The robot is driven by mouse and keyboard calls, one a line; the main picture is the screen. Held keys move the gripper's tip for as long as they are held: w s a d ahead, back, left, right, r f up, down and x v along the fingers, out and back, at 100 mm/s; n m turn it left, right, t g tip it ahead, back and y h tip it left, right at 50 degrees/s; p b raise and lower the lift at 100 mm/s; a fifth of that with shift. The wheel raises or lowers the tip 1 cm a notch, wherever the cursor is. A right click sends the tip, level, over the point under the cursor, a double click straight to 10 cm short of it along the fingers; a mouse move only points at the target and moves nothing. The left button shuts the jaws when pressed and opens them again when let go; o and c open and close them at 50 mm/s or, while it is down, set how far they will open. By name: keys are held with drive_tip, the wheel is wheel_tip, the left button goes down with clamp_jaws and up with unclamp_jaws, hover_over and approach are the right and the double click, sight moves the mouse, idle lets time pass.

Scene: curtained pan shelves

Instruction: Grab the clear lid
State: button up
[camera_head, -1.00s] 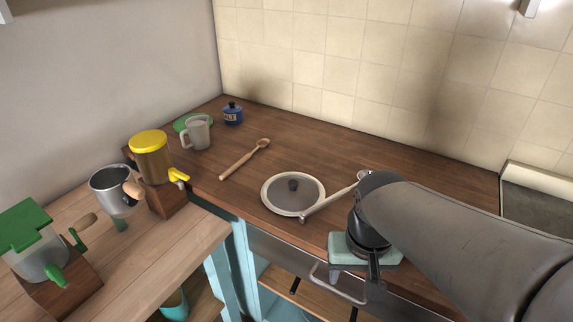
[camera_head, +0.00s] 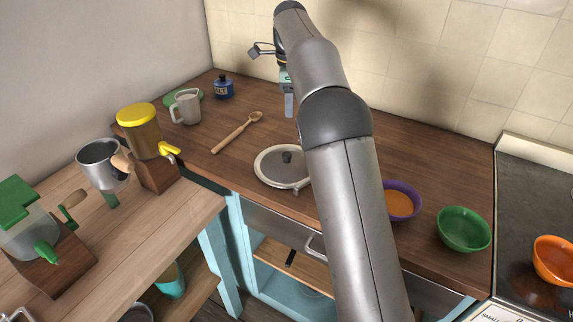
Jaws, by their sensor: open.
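The clear lid (camera_head: 268,170) lies on the brown wooden counter. It is round, with a pale rim, a see-through grey middle and a dark knob (camera_head: 287,157). My arm covers its right edge. My gripper (camera_head: 288,108) is raised above and behind the lid, near the back of the counter, pointing down. It is apart from the lid and open, with nothing seen between its fingers. My arm partly hides the gripper.
A wooden spoon (camera_head: 238,132) lies left of the lid. A mug (camera_head: 186,107) and a blue salt jar (camera_head: 222,87) stand at the back left. A purple bowl (camera_head: 408,191) and a green bowl (camera_head: 463,229) are at right, before the stove (camera_head: 540,205).

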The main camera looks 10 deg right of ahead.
hover_over(287, 154)
drive_tip(key=f, duration=0.7)
drive_tip(key=f+p, duration=0.1)
drive_tip(key=f, duration=0.3)
drive_tip(key=shift+s+d+f, duration=0.1)
drive_tip(key=shift+d+f, duration=0.15)
drive_tip(key=shift+d, duration=0.05)
drive_tip(key=shift+a+f+p, duration=0.2)
drive_tip(key=shift+f+p, duration=0.25)
drive_tip(key=shift+f, duration=0.9)
drive_tip(key=shift+a+f+p, duration=0.15)
drive_tip(key=shift+f+p, duration=0.3)
drive_tip(key=shift+f, duration=0.85)
clamp_jaws()
